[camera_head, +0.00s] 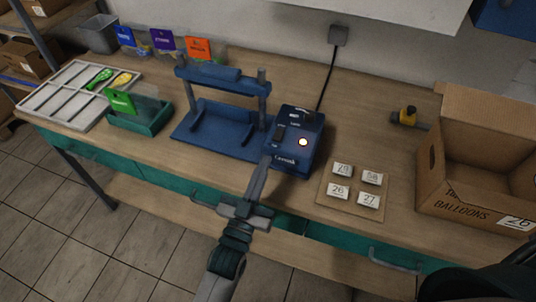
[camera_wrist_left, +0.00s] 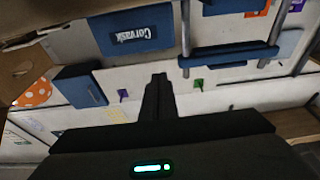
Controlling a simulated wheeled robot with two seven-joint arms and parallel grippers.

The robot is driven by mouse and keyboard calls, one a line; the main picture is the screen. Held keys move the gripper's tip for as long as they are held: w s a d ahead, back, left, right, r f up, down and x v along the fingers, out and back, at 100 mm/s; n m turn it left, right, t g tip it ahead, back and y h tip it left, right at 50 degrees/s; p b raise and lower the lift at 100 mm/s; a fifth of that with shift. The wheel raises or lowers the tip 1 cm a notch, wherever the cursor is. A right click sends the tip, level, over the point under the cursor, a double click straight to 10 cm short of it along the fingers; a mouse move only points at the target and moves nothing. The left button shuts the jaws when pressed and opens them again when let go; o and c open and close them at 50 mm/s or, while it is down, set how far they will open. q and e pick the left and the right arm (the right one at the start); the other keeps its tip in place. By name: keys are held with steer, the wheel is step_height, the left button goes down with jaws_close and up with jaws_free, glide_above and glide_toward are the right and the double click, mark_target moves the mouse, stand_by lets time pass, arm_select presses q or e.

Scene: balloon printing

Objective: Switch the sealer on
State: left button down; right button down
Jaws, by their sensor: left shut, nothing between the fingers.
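The sealer is a blue press (camera_head: 212,125) with an upright frame and a blue control box (camera_head: 290,158) on its right. The box top has a dark switch (camera_head: 279,133) and a round, pale glowing light (camera_head: 303,142). My left gripper (camera_head: 267,158) is shut and empty, its tips at the front left edge of the box, just below the switch. I cannot tell whether they touch the box. In the left wrist view the shut fingers (camera_wrist_left: 158,80) point toward the labelled box face (camera_wrist_left: 135,32). My right gripper is not in view.
Right of the box lies a board (camera_head: 350,204) with several numbered tags. An open balloon carton (camera_head: 470,205) stands at the right. A green bin (camera_head: 143,122) and a divided white tray (camera_head: 60,100) are at the left. A black cable (camera_head: 326,82) runs up the wall.

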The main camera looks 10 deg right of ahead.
arm_select(q)
steer(key=shift+s+a+f, duration=0.35)
steer(key=shift+s, duration=0.2)
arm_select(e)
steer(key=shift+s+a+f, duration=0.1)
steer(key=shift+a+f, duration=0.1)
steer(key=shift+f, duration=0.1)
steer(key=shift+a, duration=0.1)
arm_select(q)
steer(key=shift+a, duration=0.1)
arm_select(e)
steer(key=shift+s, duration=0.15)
